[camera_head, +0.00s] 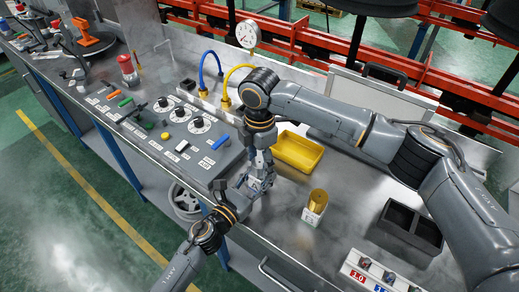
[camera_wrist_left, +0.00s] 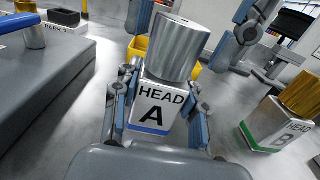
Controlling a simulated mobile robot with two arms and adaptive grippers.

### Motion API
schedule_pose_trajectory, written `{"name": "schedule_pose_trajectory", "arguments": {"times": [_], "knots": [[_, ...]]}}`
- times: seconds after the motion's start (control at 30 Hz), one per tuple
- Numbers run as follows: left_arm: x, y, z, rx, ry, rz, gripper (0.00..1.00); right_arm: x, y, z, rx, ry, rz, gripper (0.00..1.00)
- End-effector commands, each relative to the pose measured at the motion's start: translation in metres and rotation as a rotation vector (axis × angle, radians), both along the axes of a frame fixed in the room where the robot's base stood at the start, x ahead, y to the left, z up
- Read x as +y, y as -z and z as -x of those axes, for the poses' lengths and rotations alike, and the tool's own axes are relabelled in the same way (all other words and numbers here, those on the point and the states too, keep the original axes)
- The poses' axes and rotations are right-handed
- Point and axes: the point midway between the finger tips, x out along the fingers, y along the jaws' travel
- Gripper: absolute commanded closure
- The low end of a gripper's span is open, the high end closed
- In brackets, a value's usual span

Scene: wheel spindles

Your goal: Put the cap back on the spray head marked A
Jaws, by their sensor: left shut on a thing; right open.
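In the left wrist view, the spray head marked A (camera_wrist_left: 158,106) is a white block with a blue stripe. My left gripper (camera_wrist_left: 160,112) is shut on it, one finger on each side. A silver cylindrical cap (camera_wrist_left: 176,46) stands on top of the block, leaning slightly in the picture; I cannot tell whether it is fully seated. My right gripper (camera_wrist_left: 196,22) is open, its fingers apart behind and on either side of the cap. In the head view my left gripper (camera_head: 246,189) and right gripper (camera_head: 262,174) meet above the bench's front edge, largely hiding head A and its cap.
Head B (camera_head: 313,212), with a gold cap (camera_head: 318,196), stands on the bench to the right. A yellow tray (camera_head: 297,152) lies behind it, and a black divided box (camera_head: 408,229) farther right. A control panel (camera_head: 180,140) with knobs is at left. Bench between is clear.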

Motion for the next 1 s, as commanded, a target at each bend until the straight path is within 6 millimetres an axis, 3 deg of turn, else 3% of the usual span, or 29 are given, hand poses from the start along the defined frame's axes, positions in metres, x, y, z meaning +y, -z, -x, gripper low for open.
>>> {"name": "schedule_pose_trajectory", "arguments": {"times": [0.2,0.47,0.73,0.87,1.0], "knots": [[0.0,0.001,0.0,0.001,0.0,-0.001,1.0,0.0,0.015,0.0,0.0,0.0,0.0,0.42],[0.0,0.001,0.0,0.001,0.0,-0.001,1.0,0.0,0.015,0.0,-0.001,0.0,-0.001,0.42],[0.0,0.001,0.0,0.001,0.0,-0.001,1.0,0.0,0.015,0.0,-0.001,0.0,-0.001,0.95],[0.0,0.001,0.0,0.001,0.0,-0.001,1.0,0.001,0.015,0.0,0.001,0.022,-0.001,0.99],[0.0,0.001,0.0,0.001,0.0,-0.001,1.0,0.001,0.016,0.001,0.001,0.198,-0.003,0.99]]}}
